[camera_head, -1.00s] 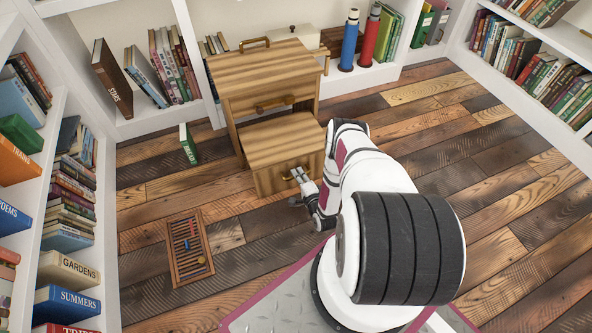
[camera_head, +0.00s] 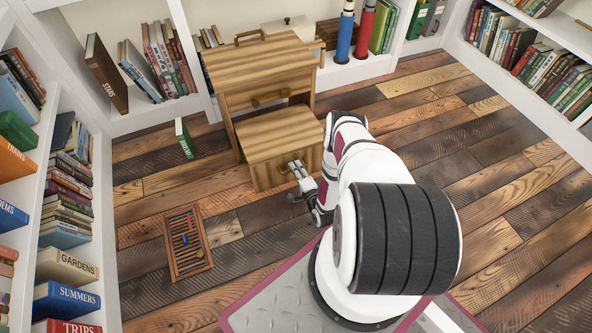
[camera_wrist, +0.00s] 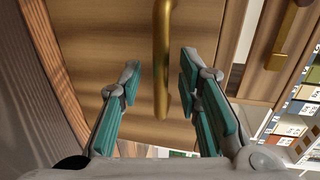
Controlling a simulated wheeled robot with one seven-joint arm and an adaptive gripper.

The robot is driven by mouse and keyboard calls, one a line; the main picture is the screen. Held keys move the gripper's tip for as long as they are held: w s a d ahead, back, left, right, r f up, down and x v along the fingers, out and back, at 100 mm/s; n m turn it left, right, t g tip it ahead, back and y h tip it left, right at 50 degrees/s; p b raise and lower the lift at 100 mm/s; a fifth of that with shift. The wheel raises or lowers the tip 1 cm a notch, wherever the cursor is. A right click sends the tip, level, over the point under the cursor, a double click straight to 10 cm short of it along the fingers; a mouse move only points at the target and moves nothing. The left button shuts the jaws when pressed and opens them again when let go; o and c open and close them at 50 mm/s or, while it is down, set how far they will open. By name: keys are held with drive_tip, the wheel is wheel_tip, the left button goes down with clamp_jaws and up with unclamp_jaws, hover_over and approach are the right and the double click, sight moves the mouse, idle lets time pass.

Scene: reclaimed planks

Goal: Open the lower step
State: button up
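The wooden step cabinet (camera_head: 262,64) stands against the shelves, with a brass handle on top. Its lower step (camera_head: 276,135) is a block with a flat top that juts out at the front, below the upper front. In the wrist view, the wooden front (camera_wrist: 92,32) fills much of the picture, with an upright-looking brass handle (camera_wrist: 162,60) in the middle. My gripper (camera_head: 298,178) is at the lower step's front. In the wrist view my gripper (camera_wrist: 161,72) has its green-padded fingers apart, one on each side of the handle, with gaps to both.
A slatted wooden tray (camera_head: 187,242) lies on the plank floor to the left, with small coloured items on it. Bookshelves line the sides and back. The floor at right is clear.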

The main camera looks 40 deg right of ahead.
drive_tip(key=v, duration=1.1)
